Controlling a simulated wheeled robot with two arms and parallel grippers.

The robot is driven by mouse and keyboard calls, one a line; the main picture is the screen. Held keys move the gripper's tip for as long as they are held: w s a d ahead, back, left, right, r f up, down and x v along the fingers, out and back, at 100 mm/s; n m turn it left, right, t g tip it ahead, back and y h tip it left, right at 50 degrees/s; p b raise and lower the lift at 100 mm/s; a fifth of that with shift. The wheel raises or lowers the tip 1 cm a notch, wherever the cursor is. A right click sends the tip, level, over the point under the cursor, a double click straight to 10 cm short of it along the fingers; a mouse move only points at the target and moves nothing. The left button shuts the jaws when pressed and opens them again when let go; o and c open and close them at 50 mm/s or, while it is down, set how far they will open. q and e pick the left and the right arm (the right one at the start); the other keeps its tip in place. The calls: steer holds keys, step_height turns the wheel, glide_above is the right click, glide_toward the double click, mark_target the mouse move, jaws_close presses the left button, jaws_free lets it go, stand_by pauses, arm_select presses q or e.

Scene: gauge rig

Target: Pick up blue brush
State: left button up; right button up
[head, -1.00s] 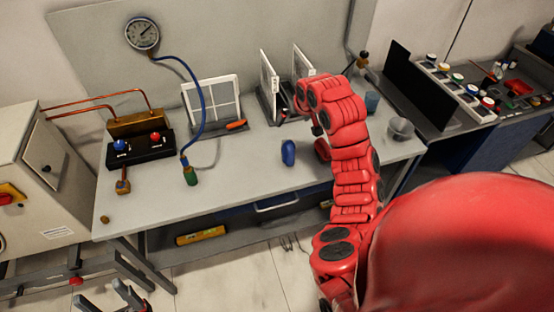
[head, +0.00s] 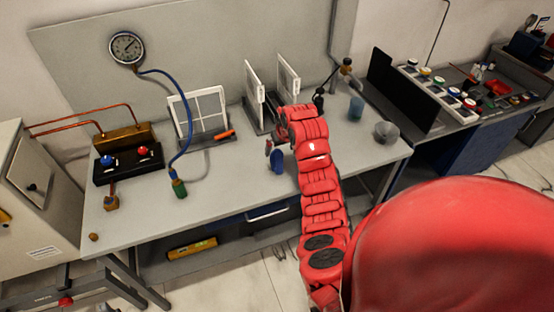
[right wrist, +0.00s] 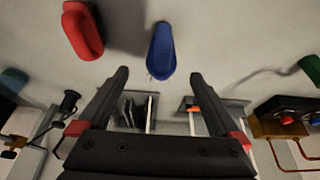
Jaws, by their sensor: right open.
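The blue brush (head: 277,160) is a small blue oval piece on the grey bench, left of my right forearm. It also shows in the right wrist view (right wrist: 161,50), just beyond the fingertips and between their lines. My right gripper (right wrist: 159,76) is open and empty, pointing at the brush with its fingers apart on either side. In the head view the right gripper (head: 272,147) is small and partly hidden by my arm, close to the brush. Only dark tips of what seems my left gripper (head: 114,307) show at the bottom edge.
A red piece (right wrist: 83,30) lies beside the brush; my arm hides it in the head view. Behind stand white framed panels (head: 287,75) and an orange-handled tool (head: 224,134). A green-ended blue hose (head: 179,188) lies left. Bare bench lies between hose and brush.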

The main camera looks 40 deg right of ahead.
mark_target(278, 153)
steer(key=shift+f, duration=0.15)
steer(key=shift+w+f+p, duration=0.3)
steer(key=shift+p, duration=0.2)
steer(key=p+x, duration=0.2)
steer(key=x, duration=0.1)
steer(key=shift+w+f, duration=0.3)
steer(key=shift+f, duration=0.4)
jaws_close()
steer(key=shift+r, duration=0.1)
